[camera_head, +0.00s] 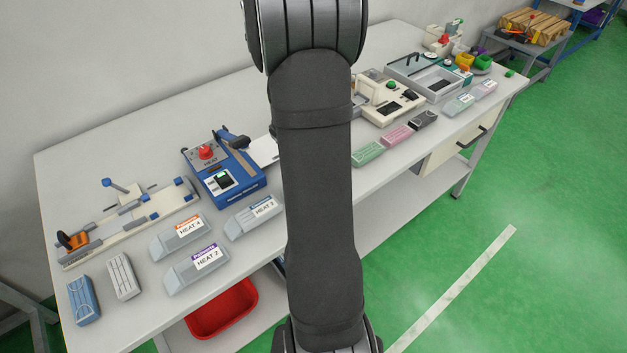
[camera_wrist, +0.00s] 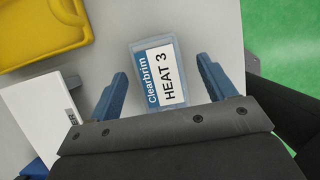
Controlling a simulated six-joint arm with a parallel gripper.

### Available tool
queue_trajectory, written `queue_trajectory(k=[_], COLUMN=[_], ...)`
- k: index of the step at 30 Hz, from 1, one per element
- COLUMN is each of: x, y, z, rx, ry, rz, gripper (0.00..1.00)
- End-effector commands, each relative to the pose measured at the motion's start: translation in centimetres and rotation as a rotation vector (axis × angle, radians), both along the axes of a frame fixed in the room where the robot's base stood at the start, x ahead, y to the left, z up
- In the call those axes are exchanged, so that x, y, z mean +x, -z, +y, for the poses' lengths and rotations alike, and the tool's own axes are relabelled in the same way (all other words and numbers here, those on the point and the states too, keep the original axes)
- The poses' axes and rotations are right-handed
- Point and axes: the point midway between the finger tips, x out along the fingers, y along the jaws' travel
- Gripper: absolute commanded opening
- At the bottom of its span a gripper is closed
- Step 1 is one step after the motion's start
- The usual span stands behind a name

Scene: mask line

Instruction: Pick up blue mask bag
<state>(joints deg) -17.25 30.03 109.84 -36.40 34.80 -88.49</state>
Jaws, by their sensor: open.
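A blue mask bag (camera_head: 82,300) lies flat at the table's front left corner, next to a white bag (camera_head: 122,277). It is not in the wrist view. A grey pouch with a blue-edged label reading HEAT 3 (camera_head: 253,216) lies in front of the blue sealing machine. In the wrist view, a pouch labelled Clearbrim HEAT 3 (camera_wrist: 160,85) lies beyond and between my fingers. My gripper (camera_wrist: 164,82) is open, with a blue finger on each side and nothing held. In the head view my arm hides the gripper.
HEAT 4 (camera_head: 182,238) and HEAT 2 (camera_head: 195,268) pouches lie near the blue sealing machine (camera_head: 223,177). Green (camera_head: 367,153), pink (camera_head: 397,136) and black (camera_head: 423,120) bags lie right of my arm. A yellow object (camera_wrist: 40,28) shows in the wrist view.

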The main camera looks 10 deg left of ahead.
Motion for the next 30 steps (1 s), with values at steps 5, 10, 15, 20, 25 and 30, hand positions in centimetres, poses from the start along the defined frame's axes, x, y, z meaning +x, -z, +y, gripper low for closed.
queue_trajectory(k=[5,10,15,20,25,30], x=[0.0,-0.01,-0.02,-0.01,-0.01,-0.01], y=[-0.03,0.08,0.33,0.47,0.47,0.46], z=[0.02,0.01,0.02,0.02,0.02,0.01], rx=[0.0,0.0,0.0,0.0,0.0,0.0], ry=[0.0,0.0,0.001,0.0,0.0,0.0], rz=[0.0,0.0,0.0,0.0,0.0,0.0], gripper=[0.76,0.76,0.76,0.76,0.76,0.53])
